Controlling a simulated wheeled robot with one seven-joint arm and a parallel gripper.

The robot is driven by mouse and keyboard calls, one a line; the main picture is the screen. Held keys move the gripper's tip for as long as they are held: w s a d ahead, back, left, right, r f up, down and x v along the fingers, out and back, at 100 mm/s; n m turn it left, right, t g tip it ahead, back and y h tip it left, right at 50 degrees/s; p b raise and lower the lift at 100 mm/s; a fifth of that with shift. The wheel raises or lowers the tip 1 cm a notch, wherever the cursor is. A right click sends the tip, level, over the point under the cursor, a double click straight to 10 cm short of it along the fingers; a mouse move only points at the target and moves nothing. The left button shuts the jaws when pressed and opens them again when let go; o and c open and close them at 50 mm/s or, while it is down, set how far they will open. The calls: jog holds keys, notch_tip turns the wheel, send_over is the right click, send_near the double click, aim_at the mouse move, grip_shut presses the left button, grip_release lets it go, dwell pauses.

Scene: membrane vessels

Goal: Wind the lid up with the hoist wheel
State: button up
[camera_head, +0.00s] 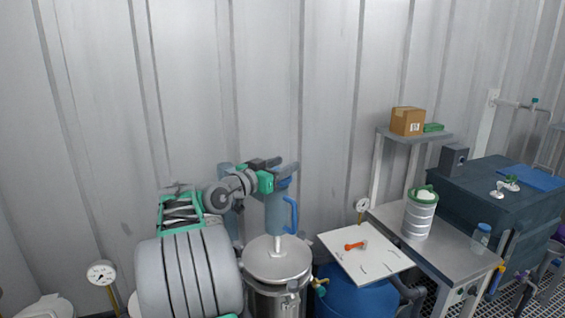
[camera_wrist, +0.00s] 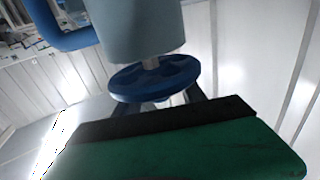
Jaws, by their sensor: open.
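The blue hoist wheel (camera_wrist: 150,80) sits on a short shaft at the end of the grey-blue hoist body (camera_wrist: 140,30) in the wrist view. In the head view the wheel (camera_head: 285,184) is small and partly hidden by my gripper (camera_head: 282,168). My gripper is open at the wheel; in the wrist view its dark fingers (camera_wrist: 165,100) reach past the wheel's lower edge, and I cannot tell whether they touch it. The round steel lid (camera_head: 268,262) hangs on a rod under the hoist body (camera_head: 278,212). It appears seated on the steel vessel (camera_head: 278,300).
A blue handle (camera_head: 292,214) juts from the hoist's right side. A white board (camera_head: 375,262) with an orange-red tool (camera_head: 355,246) lies right of the vessel. A steel bench (camera_head: 440,250) with a canister (camera_head: 419,215) stands further right. Pressure gauges (camera_head: 102,273) flank the area.

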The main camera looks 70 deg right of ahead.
jog(key=shift+f, duration=0.1)
jog(key=shift+c, duration=0.5)
grip_shut()
